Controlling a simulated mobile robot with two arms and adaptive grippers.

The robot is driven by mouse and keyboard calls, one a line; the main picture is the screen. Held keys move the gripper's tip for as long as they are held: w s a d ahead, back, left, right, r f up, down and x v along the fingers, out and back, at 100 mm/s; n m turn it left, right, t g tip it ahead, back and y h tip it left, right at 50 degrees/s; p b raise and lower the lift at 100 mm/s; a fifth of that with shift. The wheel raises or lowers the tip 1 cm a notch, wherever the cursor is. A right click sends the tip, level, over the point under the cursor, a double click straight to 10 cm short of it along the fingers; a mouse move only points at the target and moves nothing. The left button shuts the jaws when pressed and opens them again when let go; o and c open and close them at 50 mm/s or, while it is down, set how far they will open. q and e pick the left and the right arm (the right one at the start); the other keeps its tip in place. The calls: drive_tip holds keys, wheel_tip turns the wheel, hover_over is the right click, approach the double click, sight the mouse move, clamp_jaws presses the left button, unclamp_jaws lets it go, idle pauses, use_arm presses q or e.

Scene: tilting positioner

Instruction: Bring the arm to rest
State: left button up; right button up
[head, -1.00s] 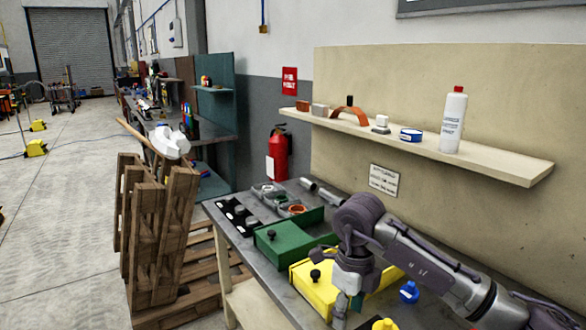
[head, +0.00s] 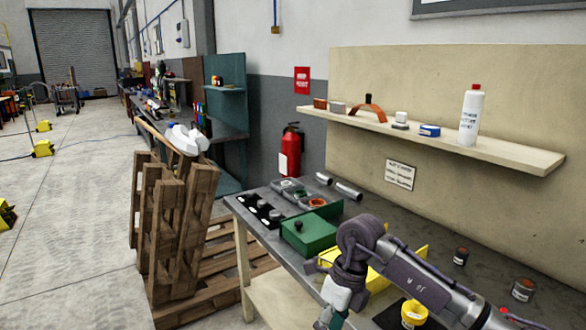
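My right arm (head: 410,280) comes in from the lower right and reaches over the front of the grey workbench (head: 400,222). Its wrist bends down at the bench's front edge. My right gripper (head: 328,318) points down at the bottom of the view and is partly cut off by the frame. Its fingers are too small and unclear to show whether they are open or hold something. My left gripper is not in view.
A green box (head: 308,232) and a yellow box (head: 376,272), partly behind my arm, are on the bench. A yellow container (head: 414,312) and small cans (head: 460,257) (head: 523,290) are near the arm. A wooden pallet (head: 170,230) stands left of the bench.

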drive_tip(key=a+f+m+y, duration=0.85)
drive_tip(key=a+y, duration=0.25)
drive_tip(key=y, duration=0.2)
drive_tip(key=d+f+m+t+h, duration=0.4)
drive_tip(key=d+f+m+t, duration=0.3)
drive_tip(key=f+m, duration=0.5)
drive_tip(key=d+f+m+t+h, duration=0.3)
drive_tip(key=d+f+m+t, duration=0.4)
drive_tip(key=f+m, duration=0.45)
drive_tip(key=s+d+f+m+g+h, duration=0.25)
drive_tip(key=s+d+f, duration=0.25)
drive_tip(key=s+f, duration=0.4)
drive_tip(key=s+d+f+m+g+h, duration=0.2)
drive_tip(key=s+d+f+m+h, duration=0.15)
drive_tip(key=s+f, duration=0.55)
drive_tip(key=s+d+f+m+g+h, duration=0.1)
drive_tip(key=s+f+g, duration=0.1)
drive_tip(key=s, duration=0.7)
drive_tip(key=s+d+f+m+g+h, duration=0.1)
drive_tip(key=s+f, duration=0.3)
drive_tip(key=s, duration=0.5)
drive_tip(key=s+d+f+m+g, duration=0.3)
drive_tip(key=s+g, duration=0.1)
drive_tip(key=s, duration=0.5)
drive_tip(key=shift+s+f+h, duration=0.3)
drive_tip(key=shift+s+h, duration=0.05)
drive_tip(key=shift+h, duration=0.05)
